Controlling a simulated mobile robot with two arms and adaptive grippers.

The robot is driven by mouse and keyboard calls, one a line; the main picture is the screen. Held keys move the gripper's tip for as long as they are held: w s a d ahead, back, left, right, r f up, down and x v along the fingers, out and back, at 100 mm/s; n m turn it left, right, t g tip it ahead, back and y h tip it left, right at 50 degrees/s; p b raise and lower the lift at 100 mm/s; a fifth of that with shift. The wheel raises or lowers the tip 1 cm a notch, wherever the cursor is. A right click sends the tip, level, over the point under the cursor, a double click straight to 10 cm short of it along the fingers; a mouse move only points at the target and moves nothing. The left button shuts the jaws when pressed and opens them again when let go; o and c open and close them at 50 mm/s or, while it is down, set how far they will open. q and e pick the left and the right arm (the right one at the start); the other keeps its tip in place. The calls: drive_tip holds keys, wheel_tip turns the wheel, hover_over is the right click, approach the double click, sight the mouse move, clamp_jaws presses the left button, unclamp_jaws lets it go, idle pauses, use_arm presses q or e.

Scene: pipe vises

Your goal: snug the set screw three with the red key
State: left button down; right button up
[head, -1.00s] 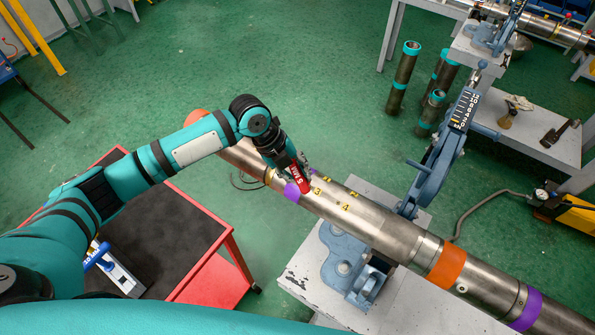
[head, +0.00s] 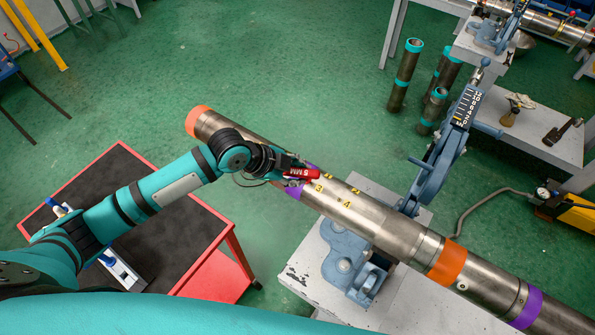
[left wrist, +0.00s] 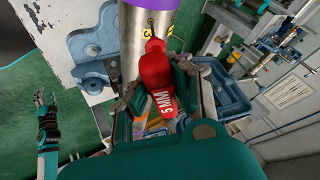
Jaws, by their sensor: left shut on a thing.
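The red key (head: 303,174), marked 5 MM, is in my left gripper (head: 290,176) at the steel pipe (head: 385,226). In the left wrist view the red key (left wrist: 156,76) lies between the fingers of my left gripper (left wrist: 158,98). A thin dark shaft runs from its far end toward the yellow 3 mark (left wrist: 149,34). I cannot tell whether its tip sits in set screw three. In the head view the yellow 3 (head: 318,187) is just beside the key, with the 4 (head: 346,203) farther along. My right gripper (left wrist: 46,106) shows apart from the pipe, fingers spread and empty.
A blue pipe vise (head: 436,160) holds the pipe on a grey stand (head: 310,262). A red-rimmed cart (head: 222,238) with a dark top is at the left. Several teal-banded pipe pieces (head: 404,75) stand on the open green floor behind.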

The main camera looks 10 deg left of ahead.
use_arm(q)
drive_tip(key=shift+w, duration=0.1)
idle(0.5)
drive_tip(key=shift+w+d+f+b, duration=0.1)
drive_tip(key=shift+w+f+b, duration=0.1)
drive_tip(key=shift+f+b, duration=0.25)
idle(0.7)
drive_tip(key=m+g, duration=0.1)
drive_tip(key=m, duration=0.1)
drive_tip(key=m+b, duration=0.1)
drive_tip(key=shift+w+f+m+g, duration=0.1)
drive_tip(key=shift+w+m+g, duration=0.1)
drive_tip(key=shift+m+g, duration=0.2)
drive_tip(key=shift+m+b, duration=0.3)
drive_tip(key=shift+m, duration=0.3)
drive_tip(key=shift+s+m+g+y, duration=0.1)
drive_tip(key=shift+m+g+y, duration=0.2)
drive_tip(key=shift+m+g, duration=0.25)
